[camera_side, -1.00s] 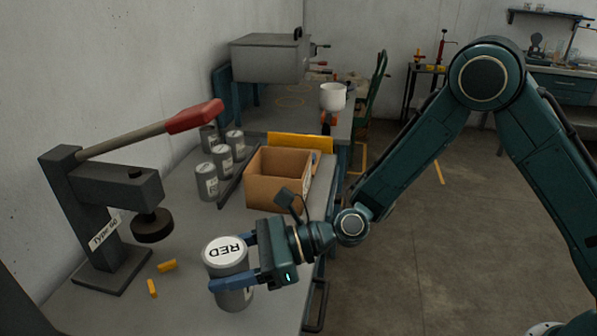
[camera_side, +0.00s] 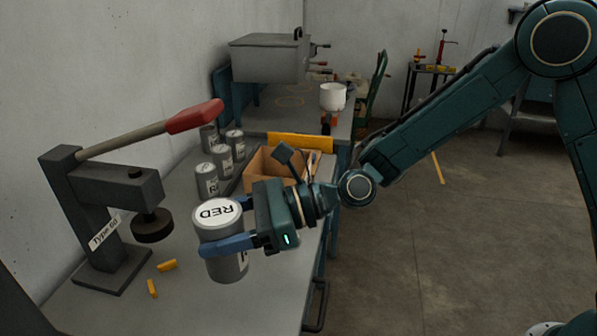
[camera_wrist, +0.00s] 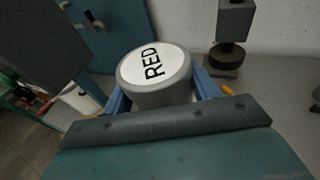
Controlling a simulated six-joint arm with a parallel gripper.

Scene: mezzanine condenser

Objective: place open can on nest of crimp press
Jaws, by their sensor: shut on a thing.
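My gripper (camera_side: 222,232) is shut on a grey can (camera_side: 228,264), its blue fingers on either side of the body. The can's top is white and reads RED; it also shows in the wrist view (camera_wrist: 155,66). The can is upright and appears to be off the bench, to the right of the crimp press (camera_side: 100,205). The press is dark grey with a red-gripped lever (camera_side: 194,116) raised, a round black head (camera_side: 152,227) and a base plate (camera_side: 112,270). A nest is not clearly distinguishable in the side view.
Two small yellow pieces (camera_side: 166,265) lie on the bench (camera_side: 185,300) between press and can. Several grey cans (camera_side: 207,180) stand behind. A cardboard box (camera_side: 262,165) is behind my gripper. A metal chest (camera_side: 270,57) and white pot (camera_side: 333,96) are farther back.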

